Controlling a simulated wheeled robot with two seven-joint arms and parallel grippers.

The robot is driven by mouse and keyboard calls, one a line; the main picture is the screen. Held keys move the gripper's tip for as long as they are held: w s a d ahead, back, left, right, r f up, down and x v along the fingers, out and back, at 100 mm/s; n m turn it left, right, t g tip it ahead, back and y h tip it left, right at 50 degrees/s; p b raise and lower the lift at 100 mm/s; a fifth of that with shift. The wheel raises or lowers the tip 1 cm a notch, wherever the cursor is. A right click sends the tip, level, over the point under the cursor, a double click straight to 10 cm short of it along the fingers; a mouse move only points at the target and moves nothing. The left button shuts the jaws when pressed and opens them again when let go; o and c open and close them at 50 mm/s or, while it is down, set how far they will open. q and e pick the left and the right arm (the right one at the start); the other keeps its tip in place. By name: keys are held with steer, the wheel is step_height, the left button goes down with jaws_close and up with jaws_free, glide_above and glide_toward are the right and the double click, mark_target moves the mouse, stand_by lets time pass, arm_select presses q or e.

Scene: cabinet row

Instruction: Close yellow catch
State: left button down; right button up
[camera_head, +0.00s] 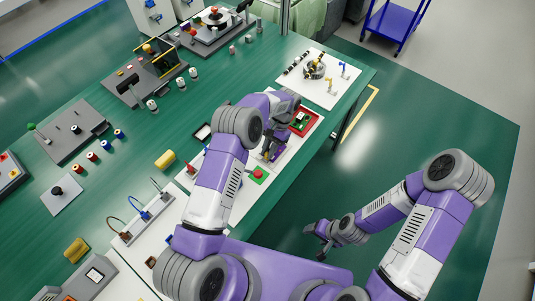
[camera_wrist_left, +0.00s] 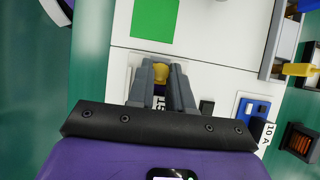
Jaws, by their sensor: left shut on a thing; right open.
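The yellow catch (camera_wrist_left: 160,72) shows in the left wrist view as a small yellow piece between my left fingertips, on a pale plate on the white board. My left gripper (camera_wrist_left: 161,80) is shut on it; the fingers hide most of the catch, so its position is hard to tell. In the head view my left gripper (camera_head: 268,155) reaches down to the white panel at the table's right edge, and the catch is not clear there. My right gripper (camera_head: 321,238) is open and empty, off the table over the floor.
A blue block (camera_wrist_left: 252,108) and another yellow part (camera_wrist_left: 298,69) are to the right in the wrist view. A white board with fittings (camera_head: 318,77) lies farther back.

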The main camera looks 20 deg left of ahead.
arm_select(q)
steer(key=shift+w+d+f+g+b, duration=0.15)
steer(key=shift+g+b, duration=0.25)
steer(key=shift+b, duration=0.35)
arm_select(e)
steer(key=shift+f, duration=1.05)
arm_select(q)
steer(key=c, duration=1)
jaws_free()
